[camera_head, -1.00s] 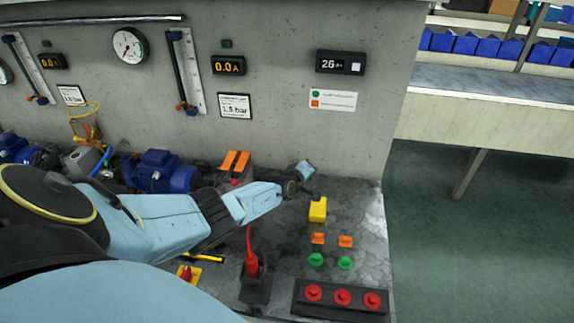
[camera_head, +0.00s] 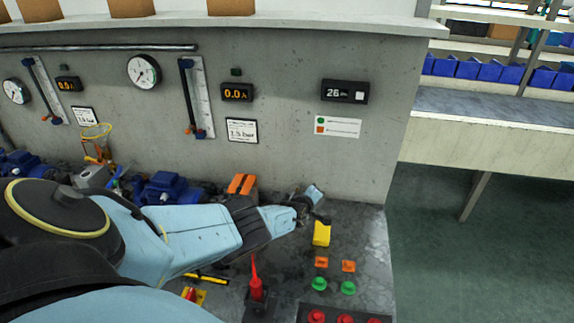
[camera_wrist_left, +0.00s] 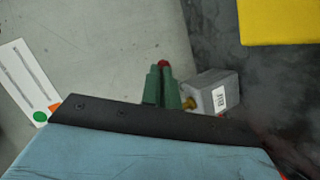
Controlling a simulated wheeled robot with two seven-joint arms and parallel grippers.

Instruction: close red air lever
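My left gripper (camera_head: 305,205) is at the wall, just behind a yellow block (camera_head: 321,233). In the left wrist view its two green fingers (camera_wrist_left: 160,85) lie close together. A small red knob (camera_wrist_left: 163,64) shows at their tips; whether it is gripped or only touched I cannot tell. Beside the fingers is a grey box (camera_wrist_left: 215,91) with a white label and a brass fitting, partly covered by the gripper. My arm hides this spot in the head view. Another red lever (camera_head: 256,283) stands upright on a black base near the front. My right gripper is out of view.
Orange buttons (camera_head: 348,266) and green buttons (camera_head: 348,288) lie in front of the yellow block. A row of red buttons (camera_head: 345,319) is at the front edge. Blue pumps (camera_head: 165,187) stand left. The concrete wall (camera_head: 290,150) is close behind the gripper.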

